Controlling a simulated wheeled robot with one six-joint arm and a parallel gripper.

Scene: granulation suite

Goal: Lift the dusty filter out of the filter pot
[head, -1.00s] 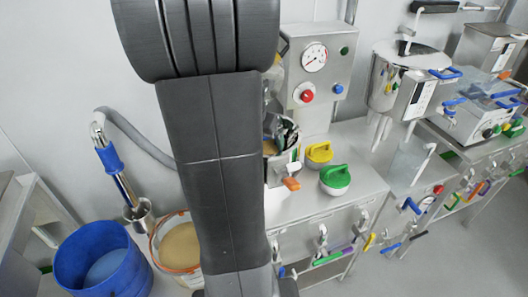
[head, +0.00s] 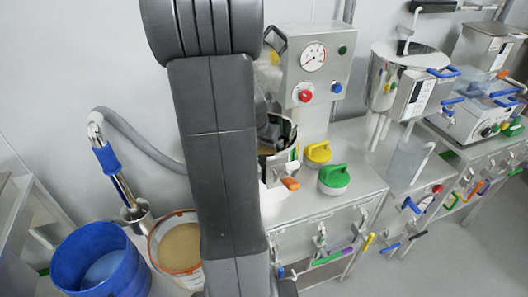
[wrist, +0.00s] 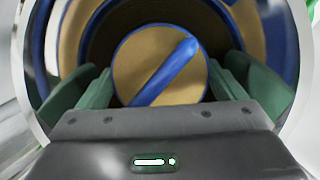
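The filter pot (head: 291,170) is a metal pot with an orange-tipped latch on the bench, partly hidden behind my arm in the head view. The wrist view looks down into it, with its shiny wall (wrist: 305,70) curving around. Inside, the filter (wrist: 135,62) shows a round tan, dusty-looking face with a blue bar slanting across it. My gripper (wrist: 160,80) is open, with one green finger on each side of the filter's round face. Gaps seem to show beside the fingers; I cannot tell whether they touch it. The filter's lower part is hidden by my gripper body.
A yellow-handled piece (head: 318,153) and a green-handled piece (head: 334,179) stand close right of the pot. A gauge panel (head: 318,65) rises behind. A blue bucket (head: 92,262) and a tub of tan powder (head: 180,245) are at lower left.

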